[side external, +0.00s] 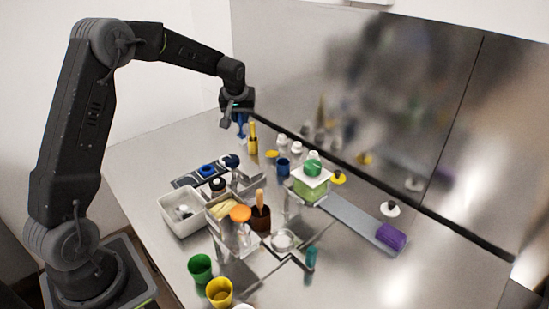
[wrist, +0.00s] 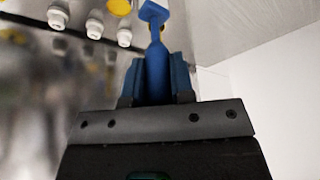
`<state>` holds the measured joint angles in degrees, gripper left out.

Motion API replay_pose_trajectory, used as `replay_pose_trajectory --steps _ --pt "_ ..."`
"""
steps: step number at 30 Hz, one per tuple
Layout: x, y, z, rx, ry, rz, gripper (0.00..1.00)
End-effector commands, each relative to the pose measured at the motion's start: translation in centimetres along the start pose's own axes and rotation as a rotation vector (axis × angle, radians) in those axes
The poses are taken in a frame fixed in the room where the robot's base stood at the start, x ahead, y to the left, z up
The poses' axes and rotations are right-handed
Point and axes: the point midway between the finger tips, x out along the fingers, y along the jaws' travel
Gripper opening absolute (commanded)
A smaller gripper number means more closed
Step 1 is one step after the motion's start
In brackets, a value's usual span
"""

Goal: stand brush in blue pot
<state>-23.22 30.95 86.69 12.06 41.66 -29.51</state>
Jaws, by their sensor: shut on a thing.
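My gripper (side external: 239,117) is shut on a slim blue tool, which I take as the brush (side external: 242,129). It hangs down from the fingers, above the back of the steel table. In the wrist view, the brush (wrist: 154,45) lies between the blue fingertips (wrist: 158,68), its neck and wider flat end pointing away from the gripper. The small dark blue pot (side external: 282,167) stands on the table, right of and below the gripper in the side view. The brush is apart from the pot. The pot's inside cannot be made out.
A yellow-handled tool (side external: 252,143) stands close beside the held brush. White-capped bottles (side external: 296,148) and a green-topped box (side external: 311,182) stand near the pot. A brown pot (side external: 261,221) holds a wooden handle. A white bin (side external: 183,225) and a steel back wall (side external: 350,90) bound the area.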

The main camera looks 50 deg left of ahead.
Motion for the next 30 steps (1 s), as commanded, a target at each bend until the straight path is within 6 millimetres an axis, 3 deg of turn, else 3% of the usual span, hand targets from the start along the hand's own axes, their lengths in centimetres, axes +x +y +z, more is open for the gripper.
replay_pose_trajectory --steps 9,12,17,30 --pt "1.8 9.0 -0.5 -0.025 0.022 0.075 0.02" --pt "2.1 11.0 -0.4 -0.035 0.026 0.092 0.02" --pt "2.5 12.1 -0.1 -0.042 0.027 0.102 0.02" --pt "5.6 12.0 1.2 -0.041 0.027 0.101 0.02"
